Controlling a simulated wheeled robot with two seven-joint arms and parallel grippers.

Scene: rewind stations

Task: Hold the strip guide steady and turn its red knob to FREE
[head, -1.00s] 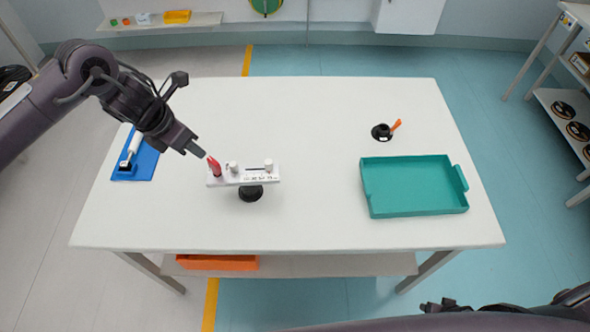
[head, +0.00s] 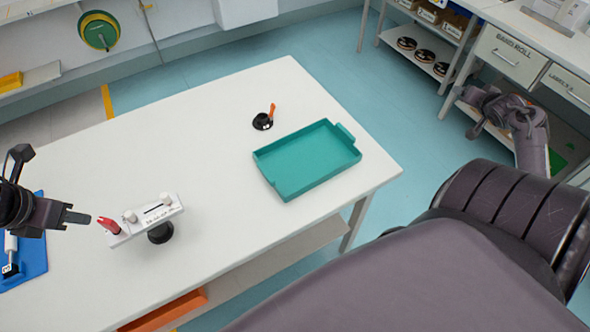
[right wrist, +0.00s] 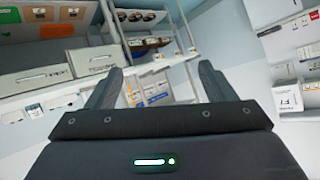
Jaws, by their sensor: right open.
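The strip guide (head: 150,222) is a white bar with two pale posts, raised on a round black base (head: 160,233) on the table. Its red knob (head: 108,225) is at the bar's left end, tilted toward my left gripper. The small print on the bar is too small to read. My left gripper (head: 78,217) is just left of the red knob, with a small gap between them in the head view. Whether its jaws are apart is not clear. My right gripper (right wrist: 160,85) is open and empty, away from the table, facing shelves in the right wrist view.
A teal tray (head: 347,161) and a black round piece with an orange lever (head: 263,121) stand on the white table (head: 215,150). A blue board (head: 32,255) lies at the left. An orange bin (head: 165,312) is under the table. Shelves and drawers (head: 510,50) stand at the right.

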